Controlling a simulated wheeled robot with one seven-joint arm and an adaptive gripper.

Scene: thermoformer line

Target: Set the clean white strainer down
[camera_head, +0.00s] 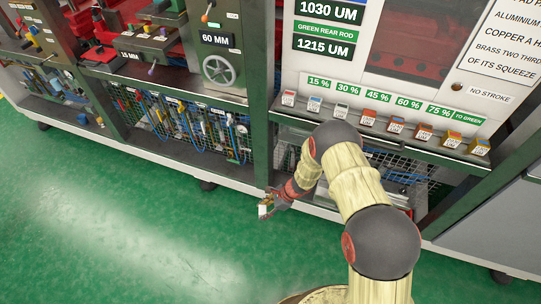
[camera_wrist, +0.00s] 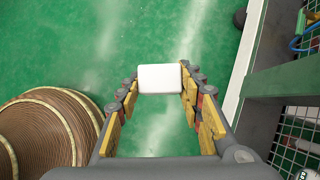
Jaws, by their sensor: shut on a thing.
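My gripper (camera_head: 270,201) hangs low over the green floor, just in front of the machine's lower edge. In the wrist view my gripper (camera_wrist: 160,88) has its yellow-padded fingers on either side of a small white block-like piece, the white strainer (camera_wrist: 160,77), and is shut on it at the fingertips. The strainer looks plain white with rounded corners and no visible marks. In the head view it shows as a small pale piece (camera_head: 264,211) at the gripper's tip. Only floor shows behind it; no surface touches it.
The green floor (camera_head: 130,210) is open to the left and front. The machine line has a pale bottom ledge (camera_head: 235,184) and wire mesh baskets (camera_head: 190,125) under its bench. A shelf holds several small labelled blocks (camera_head: 396,126). A grey cabinet (camera_head: 490,225) stands at right.

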